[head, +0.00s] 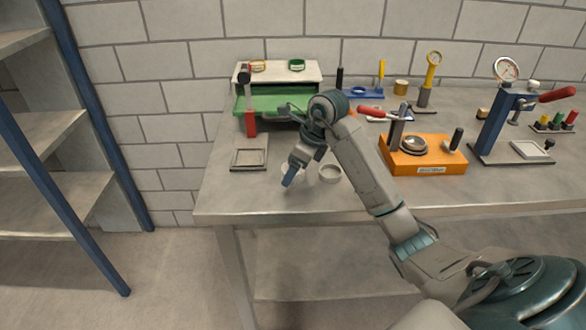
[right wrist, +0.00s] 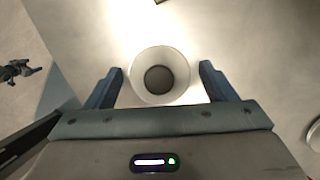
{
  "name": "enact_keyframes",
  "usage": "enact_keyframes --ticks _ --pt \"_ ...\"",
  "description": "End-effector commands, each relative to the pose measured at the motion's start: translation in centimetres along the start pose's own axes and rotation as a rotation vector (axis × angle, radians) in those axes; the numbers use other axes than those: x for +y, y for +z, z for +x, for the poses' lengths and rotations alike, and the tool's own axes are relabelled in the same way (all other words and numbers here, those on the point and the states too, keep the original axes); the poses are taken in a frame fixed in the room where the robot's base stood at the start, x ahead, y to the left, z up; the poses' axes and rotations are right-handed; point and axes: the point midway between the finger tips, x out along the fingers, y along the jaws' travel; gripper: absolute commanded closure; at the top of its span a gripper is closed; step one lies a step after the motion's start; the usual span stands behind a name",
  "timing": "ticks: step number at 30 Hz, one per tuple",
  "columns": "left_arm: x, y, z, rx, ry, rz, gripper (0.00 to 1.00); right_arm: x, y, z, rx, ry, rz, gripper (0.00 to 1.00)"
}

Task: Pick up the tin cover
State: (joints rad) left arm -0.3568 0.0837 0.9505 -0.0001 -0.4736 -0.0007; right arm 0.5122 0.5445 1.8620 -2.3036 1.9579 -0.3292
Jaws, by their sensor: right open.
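My right gripper (head: 290,178) is open and points down over the front left part of the table. In the right wrist view, a round pale piece with a dark round middle (right wrist: 160,58) lies between its two spread fingers, without visible contact. It may be the tin cover, but I cannot tell for sure. In the head view the gripper mostly hides this piece. A second round metal piece, like a shallow dish (head: 330,174), sits just to the right of the gripper. Its edge also shows at the right border of the right wrist view (right wrist: 314,134). My left gripper is not in view.
A square frame plate (head: 249,158) lies to the left. A green and white bench unit (head: 262,101) stands behind, with a red-based post (head: 250,122) before it. An orange fixture (head: 425,160) and a blue gauge press (head: 494,128) stand to the right. The table front edge is near.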

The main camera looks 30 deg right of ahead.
Motion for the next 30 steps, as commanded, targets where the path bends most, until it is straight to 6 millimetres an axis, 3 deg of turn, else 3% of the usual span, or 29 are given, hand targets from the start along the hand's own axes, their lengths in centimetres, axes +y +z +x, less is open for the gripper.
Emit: enact_keyframes --ticks 6,14,30 --pt "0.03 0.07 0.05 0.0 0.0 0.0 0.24 -0.02 0.0 0.1 0.0 -0.001 0.0 0.23" --pt "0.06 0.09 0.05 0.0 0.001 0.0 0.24 -0.02 -0.01 0.08 0.0 -0.001 0.0 0.69" --pt "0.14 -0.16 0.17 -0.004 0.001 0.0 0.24 -0.06 0.41 -0.8 -0.003 -0.003 -0.001 0.69"
